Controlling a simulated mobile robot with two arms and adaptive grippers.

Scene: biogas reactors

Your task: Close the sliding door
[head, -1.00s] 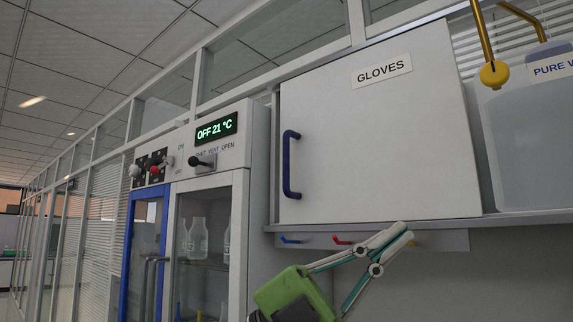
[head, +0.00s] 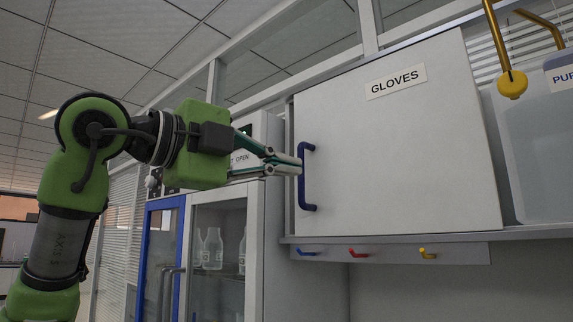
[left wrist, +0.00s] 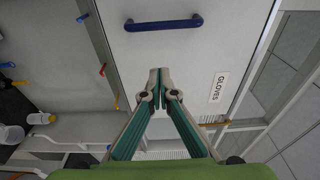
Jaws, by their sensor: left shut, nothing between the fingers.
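A pale grey door panel (head: 400,150) labelled GLOVES, with a blue handle (head: 306,190) near its left edge, fronts a wall cabinet in the head view. The panel (left wrist: 190,55) and handle (left wrist: 163,23) also show in the left wrist view. My left gripper (head: 300,166) is shut and empty, its tips at the left side of the handle in the head view. In the left wrist view its tips (left wrist: 159,78) lie below the handle with panel between them in the picture; I cannot tell whether they touch anything. My right gripper is not in view.
A rail with blue, red and yellow hooks (head: 428,253) runs under the cabinet. A clear water container (head: 540,150) and a brass tap (head: 511,84) stand at right.

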